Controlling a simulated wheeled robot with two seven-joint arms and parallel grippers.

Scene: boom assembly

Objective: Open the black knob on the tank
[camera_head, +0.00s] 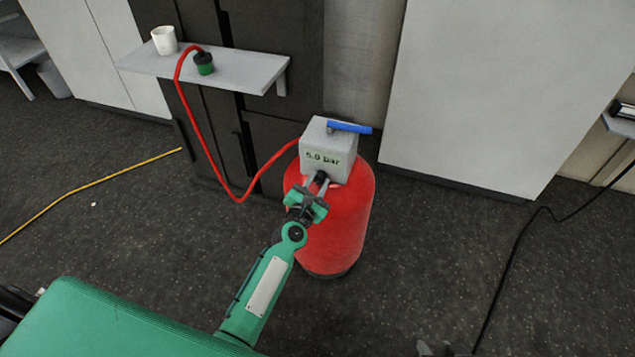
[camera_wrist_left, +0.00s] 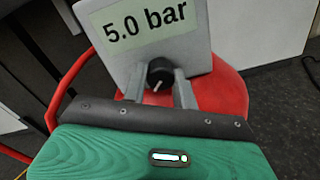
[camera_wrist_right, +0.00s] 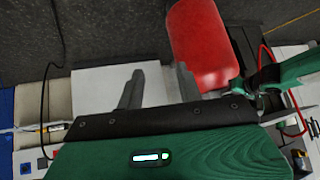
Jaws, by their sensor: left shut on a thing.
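The red tank (camera_head: 345,220) stands on the floor with a grey box (camera_head: 340,135) on top, labelled "5.0 bar". The black knob (camera_wrist_left: 160,72) sticks out of the box's front face, below the label. My left gripper (camera_head: 318,183) is at the knob; in the left wrist view its fingers lie on either side of the knob and are shut on it. The knob is partly hidden by the gripper in the head view. My right gripper (camera_wrist_right: 158,75) is open and empty, away from the tank (camera_wrist_right: 203,40).
A blue handle (camera_head: 349,128) sits on top of the box. A red hose (camera_head: 215,165) runs from the box to a green-and-black fitting (camera_head: 204,64) on a shelf (camera_head: 235,70), beside a white cup (camera_head: 164,40). Yellow and black cables lie on the floor.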

